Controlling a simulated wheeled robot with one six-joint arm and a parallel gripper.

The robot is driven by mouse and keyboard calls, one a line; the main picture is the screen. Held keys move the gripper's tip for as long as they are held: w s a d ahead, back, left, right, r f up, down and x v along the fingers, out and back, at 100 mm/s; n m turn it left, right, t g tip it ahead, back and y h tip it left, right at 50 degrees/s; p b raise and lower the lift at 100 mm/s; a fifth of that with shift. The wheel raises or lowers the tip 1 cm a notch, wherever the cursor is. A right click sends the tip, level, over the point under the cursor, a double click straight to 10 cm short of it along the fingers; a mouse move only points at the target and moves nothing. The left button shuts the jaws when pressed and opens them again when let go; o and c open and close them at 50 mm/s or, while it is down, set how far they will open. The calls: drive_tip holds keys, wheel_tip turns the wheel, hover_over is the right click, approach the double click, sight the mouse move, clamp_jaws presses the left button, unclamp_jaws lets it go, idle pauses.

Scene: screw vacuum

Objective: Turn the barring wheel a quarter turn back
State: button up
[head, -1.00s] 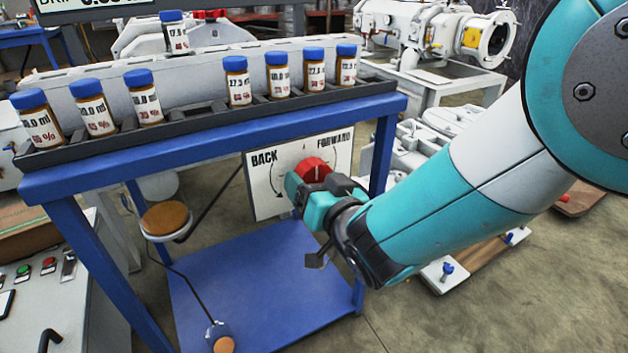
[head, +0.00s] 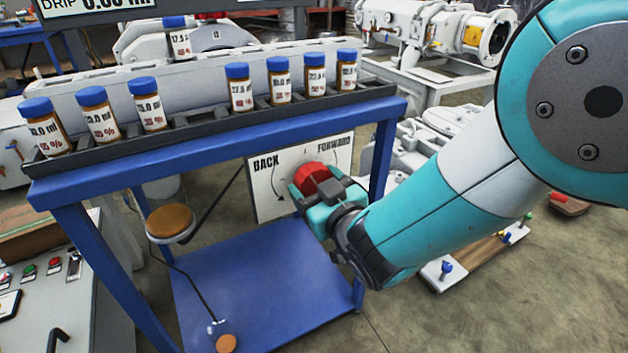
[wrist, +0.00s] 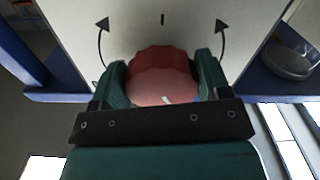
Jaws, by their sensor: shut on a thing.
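The red barring wheel (head: 312,177) sits on a white panel (head: 268,190) marked BACK at left and FORWARD at right, each with a curved arrow. My gripper (head: 318,190) is at the wheel, its two teal fingers on either side of it. In the wrist view the red wheel (wrist: 163,78) lies between the fingers of my gripper (wrist: 165,88), which are shut on its rim. A short white mark shows on the wheel face, pointing slightly off to one side. My gripper hides the lower part of the wheel in the head view.
Several blue-capped bottles (head: 239,88) stand in a dark rack on the blue frame (head: 220,140) above the panel. A blue leg (head: 383,150) stands right of the panel. A brown round pad (head: 170,221) is at the left.

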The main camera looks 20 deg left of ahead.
drive_tip(key=n+p, duration=0.1)
drive_tip(key=n, duration=0.1)
drive_tip(key=n+p, duration=0.1)
drive_tip(key=n, duration=0.1)
drive_tip(key=n+p, duration=0.2)
drive_tip(key=shift+w+d+r+n, duration=0.15)
drive_tip(key=shift+r+n, duration=0.1)
drive_tip(key=shift+n, duration=0.05)
drive_tip(key=n+p, duration=0.3)
drive_tip(key=n, duration=0.2)
drive_tip(key=shift+w+r+n, duration=0.1)
drive_tip(key=shift+n, duration=0.3)
drive_tip(key=o, duration=0.9)
